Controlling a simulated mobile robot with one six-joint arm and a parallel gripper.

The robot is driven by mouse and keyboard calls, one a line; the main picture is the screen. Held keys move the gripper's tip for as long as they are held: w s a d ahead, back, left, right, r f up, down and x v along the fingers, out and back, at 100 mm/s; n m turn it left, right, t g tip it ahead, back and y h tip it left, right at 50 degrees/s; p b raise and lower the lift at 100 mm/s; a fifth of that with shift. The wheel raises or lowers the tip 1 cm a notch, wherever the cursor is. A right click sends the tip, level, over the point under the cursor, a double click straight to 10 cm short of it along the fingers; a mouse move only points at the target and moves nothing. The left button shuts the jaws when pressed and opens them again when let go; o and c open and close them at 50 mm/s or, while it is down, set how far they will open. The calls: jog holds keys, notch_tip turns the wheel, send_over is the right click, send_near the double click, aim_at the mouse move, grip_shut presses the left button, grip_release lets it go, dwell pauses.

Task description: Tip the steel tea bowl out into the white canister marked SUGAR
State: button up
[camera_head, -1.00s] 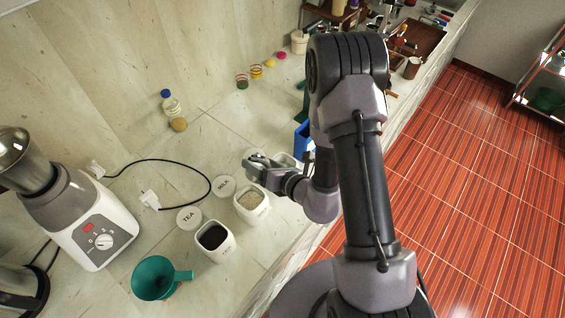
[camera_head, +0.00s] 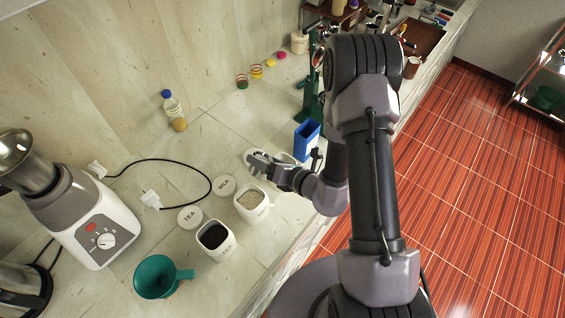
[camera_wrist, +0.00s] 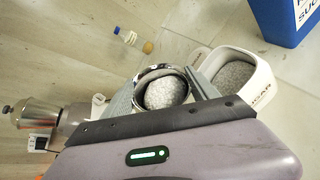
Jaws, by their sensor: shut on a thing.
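The steel tea bowl (camera_wrist: 151,73) shows in the wrist view, holding pale grainy stuff heaped inside. My gripper (camera_wrist: 163,84) is shut on it, with one finger on each side. It also shows in the head view (camera_head: 262,163), above the counter, where the bowl is hard to tell apart from the fingers. The white SUGAR canister (camera_wrist: 263,92) stands open just right of the bowl in the wrist view, with grey-white grains inside and its label partly readable. The bowl looks apart from its rim. In the head view my gripper and arm largely hide that canister.
An open canister with pale contents (camera_head: 250,205) and one with dark contents (camera_head: 215,240) stand close by, with TEA (camera_head: 190,216) and MILK (camera_head: 225,186) lids beside them. A blue box (camera_head: 307,140) stands behind. A teal funnel (camera_head: 156,277) and blender (camera_head: 95,230) are left.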

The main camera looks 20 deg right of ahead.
jog(key=shift+w+d+r+m+y+p, duration=0.25)
jog(key=shift+d+r+m+y+p, duration=0.2)
jog(key=shift+d+m+y+p, duration=0.35)
dwell(0.9)
jog(key=shift+w+d+r+m+y, duration=0.15)
jog(key=shift+m+y, duration=0.2)
jog(key=shift+m, duration=0.35)
jog(key=shift+w+d+r+m+y, duration=0.15)
jog(key=shift+m+y, duration=0.2)
jog(key=shift+m, duration=0.35)
dwell(1.8)
jog(key=shift+w+d+f+m+y+b, duration=0.2)
jog(key=shift+d+f+m+y+b, duration=0.2)
jog(key=shift+d+f+m+b, duration=0.4)
dwell(0.9)
jog(key=shift+w+d+r+m+y, duration=0.1)
jog(key=shift+d+r+m+y, duration=0.1)
jog(key=shift+m+y, duration=0.15)
dwell(0.9)
